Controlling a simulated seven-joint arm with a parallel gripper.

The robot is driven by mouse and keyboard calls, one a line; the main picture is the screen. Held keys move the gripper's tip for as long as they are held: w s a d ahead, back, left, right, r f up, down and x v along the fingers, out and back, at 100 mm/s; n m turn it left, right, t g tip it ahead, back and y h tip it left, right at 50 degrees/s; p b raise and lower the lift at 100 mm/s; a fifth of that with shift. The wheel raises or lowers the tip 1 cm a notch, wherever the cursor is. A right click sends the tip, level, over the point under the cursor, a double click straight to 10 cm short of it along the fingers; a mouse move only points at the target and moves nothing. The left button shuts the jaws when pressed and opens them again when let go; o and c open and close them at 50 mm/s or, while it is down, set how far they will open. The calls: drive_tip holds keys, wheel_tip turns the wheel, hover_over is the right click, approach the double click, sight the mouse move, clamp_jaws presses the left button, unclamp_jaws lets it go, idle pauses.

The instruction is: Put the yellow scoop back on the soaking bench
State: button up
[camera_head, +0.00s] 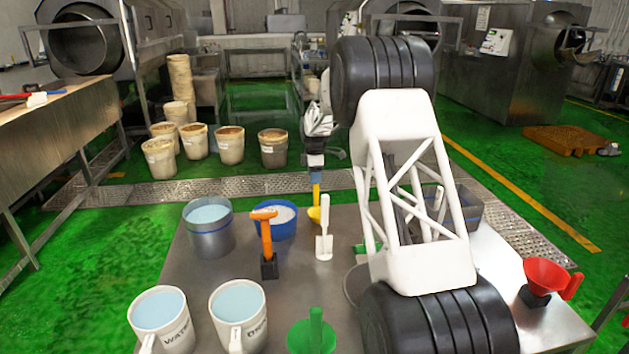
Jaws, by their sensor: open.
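The yellow scoop (315,205) is at the far side of the metal bench (345,225) in front of me, its handle roughly upright and its bowl low. It is beside the blue-rimmed tub of white material (276,222). My gripper (315,172) is open at the top end of the scoop's handle, pointing down. The fingertips are small and dark here, so I cannot tell whether they touch the handle. Which bench is the soaking bench is not marked.
A white spatula (324,235) and an orange tool in a black stand (265,240) are close by. Another bench (60,118) is at left.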

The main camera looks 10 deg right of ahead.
wheel_tip(320, 180, up, 10)
drive_tip(key=shift+r, duration=0.1)
idle(0.4)
drive_tip(key=shift+s, duration=0.1)
idle(0.6)
drive_tip(key=shift+s+r, duration=0.2)
drive_tip(key=s+r+m, duration=0.3)
drive_tip(key=s+r, duration=0.2)
drive_tip(key=s, duration=0.7)
drive_tip(key=s+d+r+m+t, duration=0.1)
drive_tip(key=s+r+m, duration=0.25)
drive_tip(key=s, duration=0.75)
drive_tip(key=s+r+m, duration=0.3)
drive_tip(key=s+r, duration=0.3)
drive_tip(key=s, duration=0.6)
drive_tip(key=s+f+m, duration=0.3)
drive_tip(key=s, duration=0.9)
drive_tip(key=s+f+m+t, duration=0.1)
drive_tip(key=s+f+m, duration=0.1)
drive_tip(key=s, duration=1)
drive_tip(key=s+d+f+m, duration=0.1)
drive_tip(key=s+f+m, duration=0.2)
drive_tip(key=s, duration=0.9)
drive_tip(key=shift+s+f+m+t, duration=0.3)
drive_tip(key=shift+f+m, duration=0.05)
drive_tip(key=shift+f, duration=0.3)
